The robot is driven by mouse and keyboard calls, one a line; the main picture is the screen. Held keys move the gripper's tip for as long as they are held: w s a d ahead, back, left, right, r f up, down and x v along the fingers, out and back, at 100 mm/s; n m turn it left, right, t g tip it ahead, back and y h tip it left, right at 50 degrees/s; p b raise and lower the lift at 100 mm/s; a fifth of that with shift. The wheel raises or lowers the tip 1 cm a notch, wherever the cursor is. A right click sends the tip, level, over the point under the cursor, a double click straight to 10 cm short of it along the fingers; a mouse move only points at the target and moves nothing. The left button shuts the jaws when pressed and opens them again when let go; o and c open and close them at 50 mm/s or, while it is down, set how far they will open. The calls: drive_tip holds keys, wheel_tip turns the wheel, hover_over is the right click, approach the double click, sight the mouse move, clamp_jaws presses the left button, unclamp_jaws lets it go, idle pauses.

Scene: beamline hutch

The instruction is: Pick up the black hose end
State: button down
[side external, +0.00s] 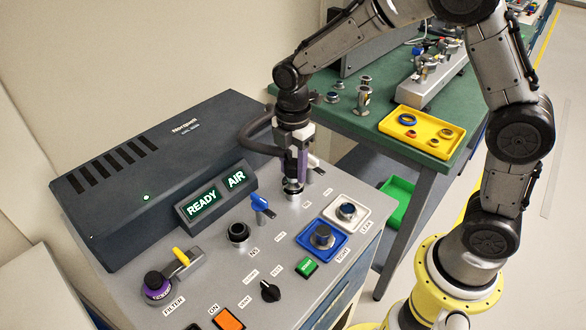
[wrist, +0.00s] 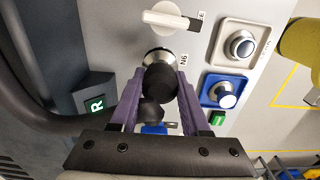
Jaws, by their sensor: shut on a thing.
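The black hose end (wrist: 160,84) is between the two purple fingers of my gripper (wrist: 159,78) in the wrist view. My gripper is shut on it. In the side external view my gripper (side external: 292,176) points down at a silver port (side external: 292,188) on the grey panel, and the black hose (side external: 250,136) curves from the dark box up to it. The port also shows in the wrist view (wrist: 158,55), just beyond the hose end. I cannot tell whether the hose end touches the port. The fingers mostly hide the hose end in the side view.
The dark box (side external: 165,165) stands behind the panel, with lit READY and AIR signs (side external: 217,195). A blue-handled valve (side external: 261,203) and a black port (side external: 238,232) are close by. Blue (side external: 303,239) and white (side external: 331,208) trays hold fittings. A green bench (side external: 345,122) stands beyond.

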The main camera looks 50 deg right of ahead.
sight(293, 161)
drive_tip(key=shift+r, duration=0.55)
wheel_tip(293, 161, up, 2)
drive_tip(key=shift+r, duration=0.25)
drive_tip(key=s+d+r, duration=0.2)
drive_tip(key=s+r, duration=0.7)
drive_tip(key=s, duration=0.5)
drive_tip(key=shift+r, duration=0.2)
drive_tip(key=shift+w, duration=0.1)
